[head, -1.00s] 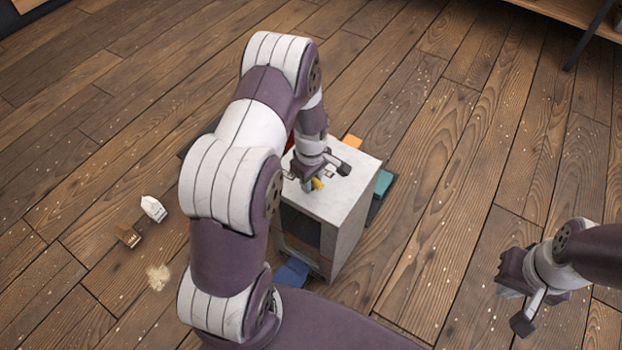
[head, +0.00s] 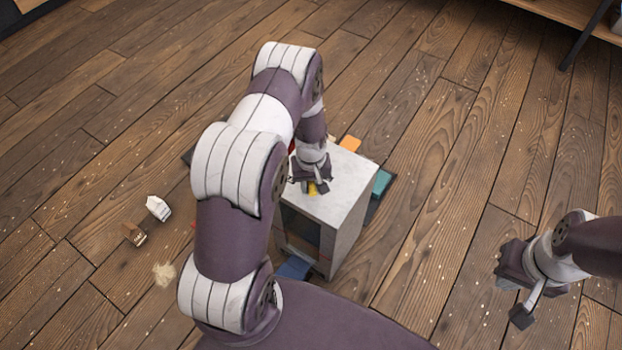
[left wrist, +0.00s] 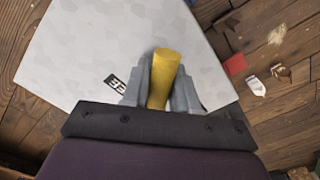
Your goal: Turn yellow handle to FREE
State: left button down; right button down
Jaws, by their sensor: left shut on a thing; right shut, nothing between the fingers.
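The yellow handle (left wrist: 163,78) stands out from the light grey top of a box-shaped cabinet (left wrist: 95,45). My left gripper (left wrist: 161,95) is shut on the handle, with one grey finger on each side of it. In the head view the left gripper (head: 311,186) is over the front part of the cabinet top (head: 345,183), and only a bit of yellow shows beneath it. A small black and white label (left wrist: 115,83) lies on the top beside the handle; I cannot read it. My right gripper (head: 512,297) is shut and empty, away over the floor at the right.
A white carton (head: 158,208), a small brown item (head: 134,234) and a pale spill (head: 163,274) lie on the floor at left. Floor right of the cabinet is clear.

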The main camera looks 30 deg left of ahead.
pick_arm(q)
jog(key=m+p, duration=0.2)
jog(key=m, duration=0.3)
jog(key=shift+r+m, duration=0.15)
jog(key=shift+m, duration=0.15)
jog(key=c, duration=1.8)
grip_release()
jog(key=shift+m+p, duration=0.75)
jog(key=shift+m, duration=1.55)
jog(key=shift+c, duration=0.2)
jog(key=o, duration=1)
notch_tip(320, 180, up, 12)
jog(key=p, duration=0.3)
jog(key=shift+r, duration=0.25)
